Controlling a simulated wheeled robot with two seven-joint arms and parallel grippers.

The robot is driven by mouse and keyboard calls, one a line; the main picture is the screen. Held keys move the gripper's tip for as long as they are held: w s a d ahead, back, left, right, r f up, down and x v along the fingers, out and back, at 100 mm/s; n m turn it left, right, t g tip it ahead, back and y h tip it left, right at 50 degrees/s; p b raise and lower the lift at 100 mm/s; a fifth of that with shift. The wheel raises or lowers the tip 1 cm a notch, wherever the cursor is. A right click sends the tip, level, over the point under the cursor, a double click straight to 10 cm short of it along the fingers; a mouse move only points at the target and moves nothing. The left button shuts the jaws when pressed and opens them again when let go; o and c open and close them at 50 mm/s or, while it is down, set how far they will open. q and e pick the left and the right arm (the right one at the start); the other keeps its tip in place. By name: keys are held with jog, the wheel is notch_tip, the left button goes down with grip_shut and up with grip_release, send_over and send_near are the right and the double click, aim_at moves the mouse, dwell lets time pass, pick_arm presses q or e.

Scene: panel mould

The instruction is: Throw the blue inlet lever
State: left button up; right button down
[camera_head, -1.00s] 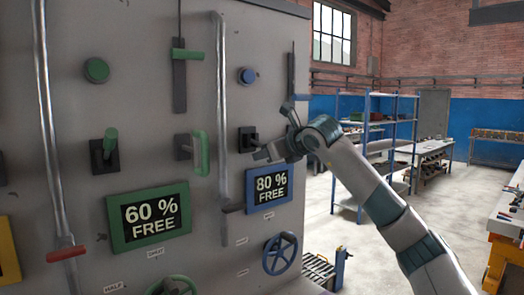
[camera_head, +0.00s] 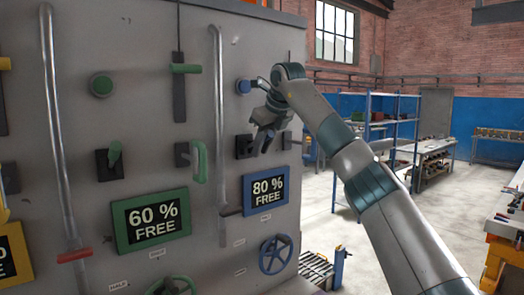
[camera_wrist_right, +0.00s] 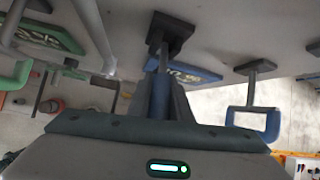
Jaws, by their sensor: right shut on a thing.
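The blue inlet lever sits on a black base plate (camera_head: 244,146) on the grey panel, above the blue "80 % FREE" sign (camera_head: 265,191). My right gripper (camera_head: 262,143) covers most of the lever in the head view. In the right wrist view the blue lever grip (camera_wrist_right: 160,97) stands between the two fingers of my right gripper (camera_wrist_right: 161,92), which is shut on it. The lever's dark stem runs to the black base plate (camera_wrist_right: 166,33). My left gripper is not in view.
A blue knob (camera_head: 243,87) is above the lever and a blue handwheel (camera_head: 276,254) below. A blue U-shaped handle (camera_wrist_right: 252,122) is at the right in the wrist view. A grey pipe (camera_head: 220,120) and a green handle (camera_head: 200,161) stand left of the lever.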

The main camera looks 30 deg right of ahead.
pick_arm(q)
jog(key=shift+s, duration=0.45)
pick_arm(e)
jog(key=shift+r+g, duration=0.4)
jog(key=shift+g, duration=0.1)
jog(key=c, duration=1.7)
grip_release()
jog(key=shift+o, duration=0.4)
jog(key=shift+w, duration=0.1)
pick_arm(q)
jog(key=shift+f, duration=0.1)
pick_arm(e)
jog(key=shift+s+r, duration=0.3)
jog(key=shift+r, duration=0.2)
pick_arm(q)
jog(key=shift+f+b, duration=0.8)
jog(key=shift+b, duration=0.05)
pick_arm(e)
jog(key=v, duration=1.6)
